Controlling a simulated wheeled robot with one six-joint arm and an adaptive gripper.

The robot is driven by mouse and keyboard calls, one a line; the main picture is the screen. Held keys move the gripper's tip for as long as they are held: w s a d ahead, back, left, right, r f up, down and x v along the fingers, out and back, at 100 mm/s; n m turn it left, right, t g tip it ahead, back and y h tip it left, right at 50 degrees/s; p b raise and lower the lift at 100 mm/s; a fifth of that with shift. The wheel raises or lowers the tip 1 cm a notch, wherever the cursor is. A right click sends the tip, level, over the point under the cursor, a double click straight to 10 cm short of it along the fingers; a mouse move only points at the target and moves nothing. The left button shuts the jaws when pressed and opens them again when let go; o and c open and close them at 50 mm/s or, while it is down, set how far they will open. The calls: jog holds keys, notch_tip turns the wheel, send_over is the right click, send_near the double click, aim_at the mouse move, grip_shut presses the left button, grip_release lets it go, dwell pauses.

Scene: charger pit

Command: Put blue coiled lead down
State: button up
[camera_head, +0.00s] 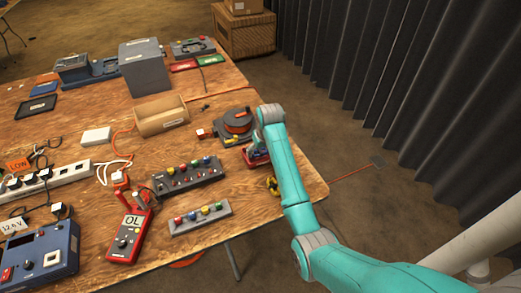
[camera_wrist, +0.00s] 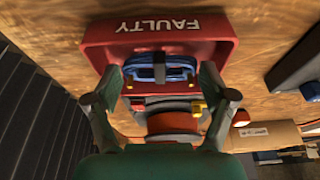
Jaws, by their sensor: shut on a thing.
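The blue coiled lead (camera_wrist: 160,66) is between my gripper's two fingers (camera_wrist: 160,78) in the wrist view, and the gripper is shut on it. The lead shows in front of a red tray (camera_wrist: 216,38) marked FAULTY. I cannot tell whether it touches the tray floor or hangs just above it. In the head view the red tray (camera_head: 256,158) sits near the right edge of the bench, partly hidden by my arm. My fingertips and the lead are hard to make out there.
A reel with an orange drum (camera_head: 237,122) stands just behind the tray. A yellow item (camera_head: 272,186) lies in front of it near the bench edge. Grey banana-socket boxes (camera_head: 187,178) are to the left.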

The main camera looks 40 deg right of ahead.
jog(key=shift+f, duration=0.55)
jog(key=o, duration=1)
jog(key=shift+o, duration=0.2)
jog(key=shift+r, duration=0.1)
jog(key=shift+r, duration=0.2)
jog(key=d+v, duration=0.1)
jog(key=v, duration=1.1)
jog(key=shift+a+r, duration=0.35)
jog(key=shift+a, duration=0.1)
